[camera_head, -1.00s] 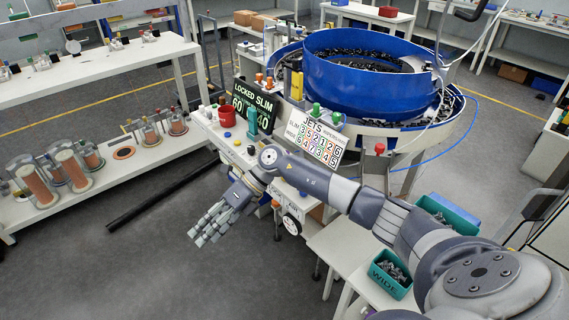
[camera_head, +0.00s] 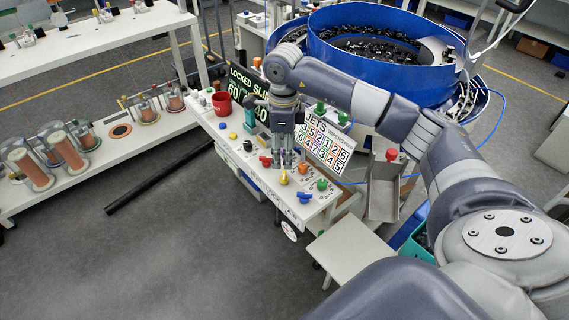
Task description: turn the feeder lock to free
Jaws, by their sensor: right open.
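The feeder's white control panel (camera_head: 252,166) carries several coloured knobs; labels by them are too small to read, so I cannot tell which is the feeder lock. A red knob (camera_head: 265,161), a yellow knob (camera_head: 284,179) and an orange knob (camera_head: 302,168) lie around my right gripper (camera_head: 282,164). The gripper points down over the panel with its fingers apart; whether it touches a knob is unclear. A blue lever-like knob (camera_head: 304,196) and a green knob (camera_head: 321,184) sit at the near right. The dark display (camera_head: 240,86) reads "LOCKED SLIM", partly covered. My left gripper is out of view.
A blue bowl feeder (camera_head: 380,45) stands behind the panel. A "JETS" number board (camera_head: 327,149) stands close right of my gripper.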

